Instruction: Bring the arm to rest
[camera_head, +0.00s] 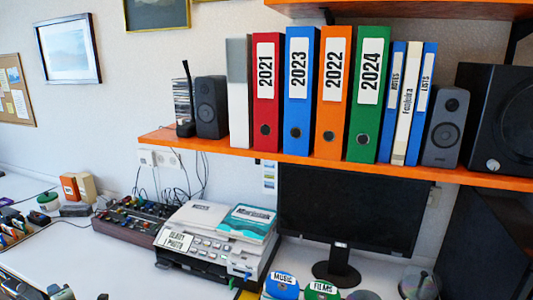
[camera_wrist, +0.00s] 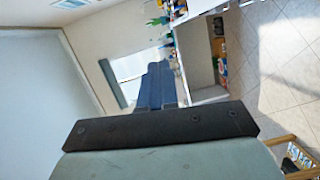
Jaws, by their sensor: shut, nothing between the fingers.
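My gripper (camera_wrist: 158,68) shows in the wrist view, with its two blue fingers side by side and pressed together. Nothing is held between them. The dark bar of the gripper body crosses the lower middle of that view. The fingers point away into open room, and nothing touches them. I cannot make out the gripper in the head view.
In the head view, an orange shelf (camera_head: 340,168) carries several binders and speakers. Below stand a monitor (camera_head: 345,210), a printer (camera_head: 205,245) and a mixer (camera_head: 133,218) on the white desk. The wrist view shows open tiled floor (camera_wrist: 285,60) at right.

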